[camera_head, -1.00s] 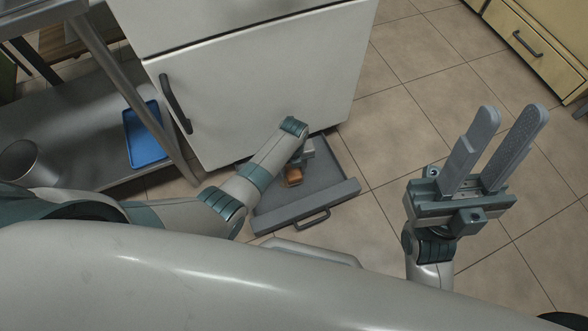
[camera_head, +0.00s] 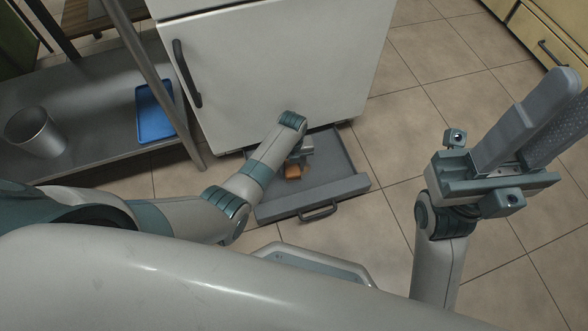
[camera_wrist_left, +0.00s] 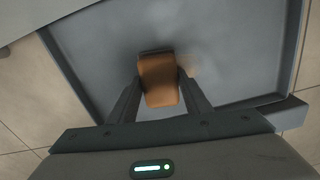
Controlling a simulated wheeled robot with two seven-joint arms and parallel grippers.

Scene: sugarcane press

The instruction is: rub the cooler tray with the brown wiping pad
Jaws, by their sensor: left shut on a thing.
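The grey cooler tray (camera_head: 340,160) is pulled out on the floor at the foot of the white cooler. It has a raised front and a dark handle. My left gripper (camera_head: 300,160) reaches down over the tray and is shut on the brown wiping pad (camera_head: 293,172). In the left wrist view the pad (camera_wrist_left: 160,85) sits between the two fingers, over the tray floor (camera_wrist_left: 235,50). A faint brownish smear (camera_wrist_left: 190,64) shows beside it. I cannot tell whether the pad touches the tray. My right gripper (camera_head: 560,95) is open and empty, away at the right.
The white cooler (camera_head: 280,65) stands behind the tray with its door shut. At left, a metal shelf (camera_head: 85,85) holds a blue tray (camera_head: 154,112) and a metal pot (camera_head: 35,132). Yellow drawers (camera_head: 545,35) stand at the far right. The tiled floor between is clear.

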